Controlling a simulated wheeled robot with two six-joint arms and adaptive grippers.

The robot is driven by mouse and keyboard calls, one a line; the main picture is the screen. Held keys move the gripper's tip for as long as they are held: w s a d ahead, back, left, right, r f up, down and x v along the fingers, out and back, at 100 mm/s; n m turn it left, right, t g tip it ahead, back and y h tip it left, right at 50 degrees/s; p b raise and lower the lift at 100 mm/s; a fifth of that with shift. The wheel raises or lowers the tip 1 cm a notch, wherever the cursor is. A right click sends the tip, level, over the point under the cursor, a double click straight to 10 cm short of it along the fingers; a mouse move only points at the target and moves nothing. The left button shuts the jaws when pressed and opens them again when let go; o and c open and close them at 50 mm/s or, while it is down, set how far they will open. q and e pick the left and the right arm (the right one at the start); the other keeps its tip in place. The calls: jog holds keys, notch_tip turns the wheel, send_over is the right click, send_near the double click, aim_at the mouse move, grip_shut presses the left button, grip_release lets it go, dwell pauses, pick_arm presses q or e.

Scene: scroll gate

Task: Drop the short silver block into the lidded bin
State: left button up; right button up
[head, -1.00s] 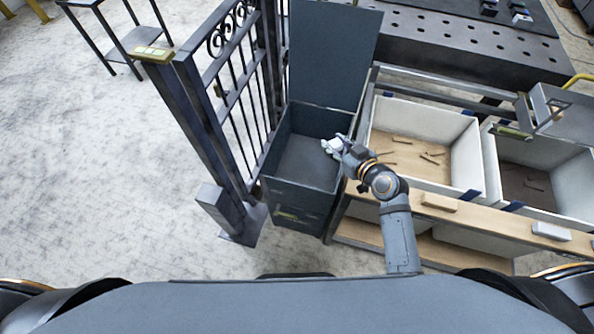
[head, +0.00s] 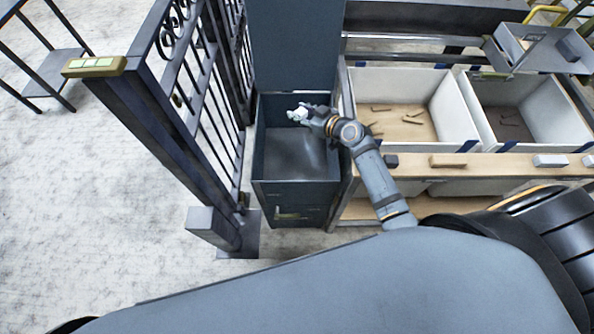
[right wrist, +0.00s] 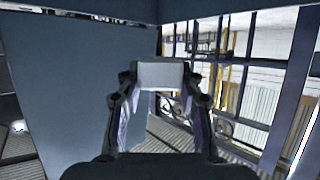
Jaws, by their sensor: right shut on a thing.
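The lidded bin (head: 294,205) is a dark blue-grey box left of centre in the head view. Its lid (head: 296,45) stands raised at the back, so the top is open. My right gripper (head: 297,114) is over the back part of the bin's opening. It is shut on the short silver block, a small pale block (head: 299,115). In the right wrist view the block (right wrist: 160,75) sits between the fingertips of the right gripper (right wrist: 160,85), with a blue-grey panel to its left. My left gripper is not in view.
A dark iron gate (head: 205,90) with a post stands close left of the bin. Right of it are white-walled trays (head: 455,100) with small sticks. A wooden ledge (head: 500,172) in front carries several blocks. The floor at left is mostly clear.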

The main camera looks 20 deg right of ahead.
notch_tip(320, 180, down, 3)
jog(key=shift+r+b, duration=0.2)
jog(key=shift+b, duration=0.4)
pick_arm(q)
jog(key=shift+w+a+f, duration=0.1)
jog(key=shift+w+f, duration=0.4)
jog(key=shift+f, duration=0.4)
pick_arm(e)
jog(key=o, duration=0.9)
jog(key=shift+c, duration=0.2)
jog(key=o, duration=0.4)
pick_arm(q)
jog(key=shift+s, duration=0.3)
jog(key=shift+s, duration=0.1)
pick_arm(e)
notch_tip(320, 180, up, 10)
jog(key=shift+r, duration=0.1)
